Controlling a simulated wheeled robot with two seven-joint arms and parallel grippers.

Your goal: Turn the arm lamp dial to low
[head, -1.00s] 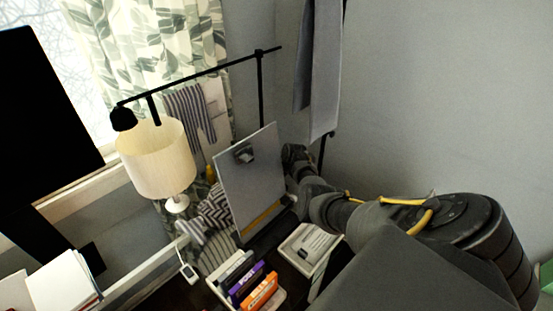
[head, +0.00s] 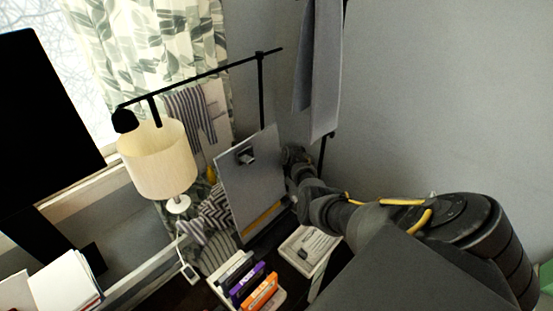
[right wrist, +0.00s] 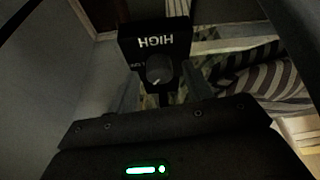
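The black arm lamp stands behind the desk in the head view, with a long slanted arm (head: 205,75) and a small lamp head (head: 124,120) at its left end. In the right wrist view, a black control box (right wrist: 155,38) carries upside-down "HIGH" lettering and a round dial (right wrist: 158,69) with a pale pointer mark. My right gripper (right wrist: 163,86) has its dim fingers apart, one on each side of the dial; contact cannot be told. In the head view, a grey panel hides my right gripper. My left gripper is not in view.
The grey upright panel (head: 240,195) stands close to my right arm. A cream table lamp (head: 158,165), a white tray (head: 296,262) and a box of coloured books (head: 250,281) crowd the desk. A grey cloth (head: 318,75) hangs above. The right wall is clear.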

